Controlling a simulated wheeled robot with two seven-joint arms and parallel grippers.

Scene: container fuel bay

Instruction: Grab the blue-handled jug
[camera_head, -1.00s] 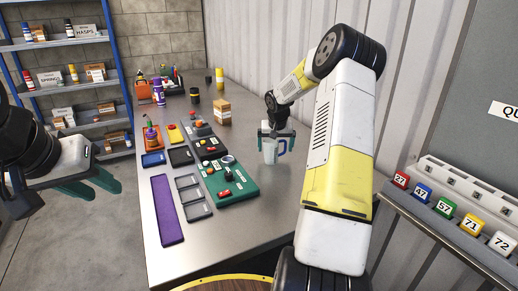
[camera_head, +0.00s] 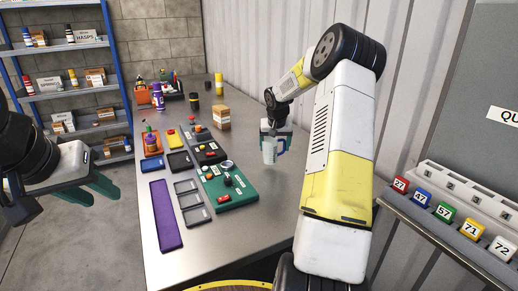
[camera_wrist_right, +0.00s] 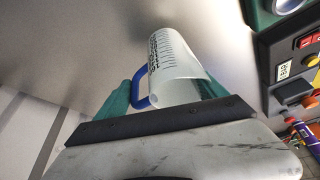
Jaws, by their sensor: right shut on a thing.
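The clear jug with measuring marks and a blue handle (camera_head: 269,153) is in my right gripper (camera_head: 272,133), over the right side of the metal table. A shadow lies on the table apart from its base, so it appears raised a little. In the right wrist view the jug (camera_wrist_right: 176,66) sits between the green fingers of the right gripper (camera_wrist_right: 170,92), its blue handle beside the left finger. The jug looks upright in the head view. My left gripper (camera_head: 92,191) is open and empty, off the table's left side.
On the metal table (camera_head: 240,240) stand a green control panel (camera_head: 236,190), a purple mat (camera_head: 166,215), grey trays (camera_head: 190,200) and a cardboard box (camera_head: 221,117). A shelf rack (camera_head: 70,80) stands at left; numbered blocks (camera_head: 445,211) line a right ledge. The table's right front is clear.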

